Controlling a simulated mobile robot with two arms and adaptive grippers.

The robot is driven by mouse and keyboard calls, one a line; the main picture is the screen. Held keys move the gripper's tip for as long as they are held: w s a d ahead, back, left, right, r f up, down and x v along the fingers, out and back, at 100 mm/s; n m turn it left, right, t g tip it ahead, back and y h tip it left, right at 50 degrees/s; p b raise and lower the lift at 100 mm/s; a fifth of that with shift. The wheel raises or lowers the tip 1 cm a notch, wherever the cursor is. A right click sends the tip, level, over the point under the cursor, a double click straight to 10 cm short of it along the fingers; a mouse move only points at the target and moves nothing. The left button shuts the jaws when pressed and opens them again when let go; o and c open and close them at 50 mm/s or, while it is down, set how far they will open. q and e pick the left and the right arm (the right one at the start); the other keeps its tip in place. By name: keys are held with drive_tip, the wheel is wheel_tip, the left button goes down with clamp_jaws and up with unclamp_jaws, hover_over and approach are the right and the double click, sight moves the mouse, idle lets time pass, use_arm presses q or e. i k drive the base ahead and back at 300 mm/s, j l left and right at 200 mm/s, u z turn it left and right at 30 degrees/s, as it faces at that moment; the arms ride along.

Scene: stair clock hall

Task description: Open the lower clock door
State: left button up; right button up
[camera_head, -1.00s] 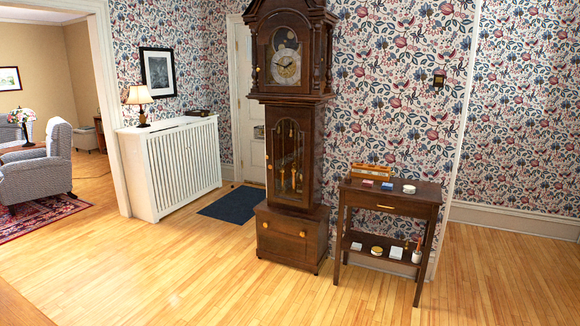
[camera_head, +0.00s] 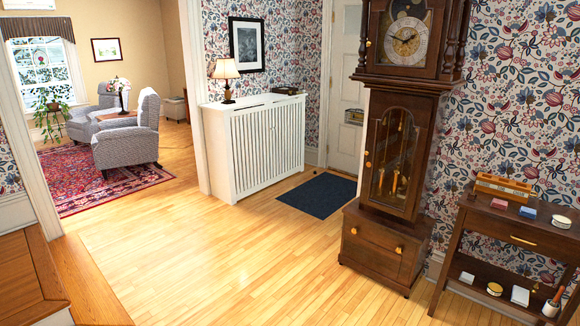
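A tall dark wooden grandfather clock (camera_head: 431,106) stands upright against the papered wall, right of centre in the head view. Its lower clock door (camera_head: 375,192) is a long arched glass door in the waist, and it looks shut. A small light knob (camera_head: 368,164) sits on that door's left edge. Weights and a pendulum show behind the glass. Above is the clock face (camera_head: 407,36) behind the upper door, with the clock's top cut off. The base has a drawer (camera_head: 372,246) with two round knobs. Neither of my grippers is in view.
A dark side table (camera_head: 510,231) with small items stands close right of the clock. A white radiator cover (camera_head: 253,146) with a lamp (camera_head: 226,78) and a dark blue mat (camera_head: 318,195) lie left. Wooden steps (camera_head: 35,280) fill the lower left. The wood floor (camera_head: 220,245) before the clock is clear.

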sight(419, 108)
drive_tip(key=i, duration=1.15)
drive_tip(key=i+j+z, duration=0.1)
drive_tip(key=i, duration=1.05)
